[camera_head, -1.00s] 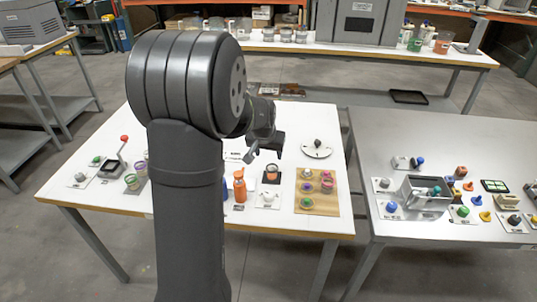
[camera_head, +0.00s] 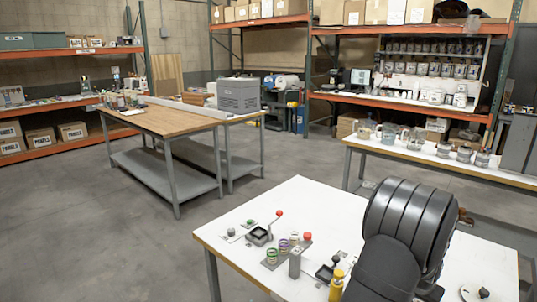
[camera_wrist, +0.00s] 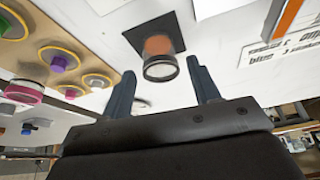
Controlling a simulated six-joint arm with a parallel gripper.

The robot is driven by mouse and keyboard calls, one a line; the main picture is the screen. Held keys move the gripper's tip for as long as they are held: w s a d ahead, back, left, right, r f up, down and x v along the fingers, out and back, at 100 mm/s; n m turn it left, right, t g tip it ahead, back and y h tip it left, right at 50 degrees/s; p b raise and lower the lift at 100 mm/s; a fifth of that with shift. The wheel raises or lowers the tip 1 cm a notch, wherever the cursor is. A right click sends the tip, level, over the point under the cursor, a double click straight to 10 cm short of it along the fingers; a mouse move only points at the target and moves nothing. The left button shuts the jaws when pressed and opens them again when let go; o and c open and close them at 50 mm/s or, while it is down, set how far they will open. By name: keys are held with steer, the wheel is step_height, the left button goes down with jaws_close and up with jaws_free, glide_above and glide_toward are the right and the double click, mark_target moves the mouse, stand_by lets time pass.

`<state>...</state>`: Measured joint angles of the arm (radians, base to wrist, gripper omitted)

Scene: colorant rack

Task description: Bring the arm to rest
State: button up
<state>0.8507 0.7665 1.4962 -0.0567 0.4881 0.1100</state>
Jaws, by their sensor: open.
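In the wrist view my gripper (camera_wrist: 160,70) is open, with its two dark fingers apart and nothing between them in its grip. A clear jar with orange contents (camera_wrist: 160,67) stands on a black square pad and shows in the gap beyond the fingertips; it looks apart from them. In the head view my dark arm fills the lower right and hides my gripper and part of the white table (camera_head: 235,235).
A wooden board (camera_wrist: 75,45) with colored pieces is at left in the wrist view. In the head view, the table holds a red-knobbed lever device (camera_head: 260,236), several small jars (camera_head: 283,246) and a yellow bottle (camera_head: 337,284). A wooden-topped bench (camera_head: 165,118) stands behind.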

steer(key=shift+x, duration=0.8)
steer(key=shift+d, duration=0.1)
steer(key=shift+r, duration=1.15)
steer(key=shift+f, duration=0.1)
